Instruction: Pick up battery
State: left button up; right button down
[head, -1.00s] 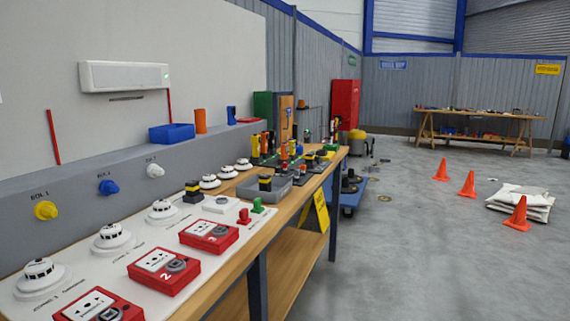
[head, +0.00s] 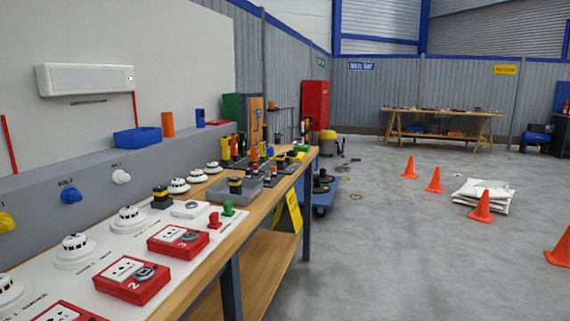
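No object is clearly readable as a battery. A small black block with a yellow band (head: 163,198) stands on the white panel of the workbench, and a similar black and yellow block (head: 235,186) sits in the grey tray (head: 222,193). Either could be a battery, but they are too small to tell. Neither of my grippers is in view.
The workbench (head: 265,220) runs along the left, with red numbered boxes (head: 132,281), white detectors (head: 130,219) and a blue bin (head: 138,137). A blue trolley (head: 324,193) stands beyond it. Orange cones (head: 481,207) and white sacks (head: 484,192) are at right. The floor between is clear.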

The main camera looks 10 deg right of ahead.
aim_at(235, 183)
jog(key=z, duration=0.55)
jog(key=k, duration=0.65)
jog(key=z, duration=1.05)
jog(key=i, duration=2)
jog(key=u, duration=0.6)
jog(key=i, duration=1.35)
jog(key=u, duration=1.2)
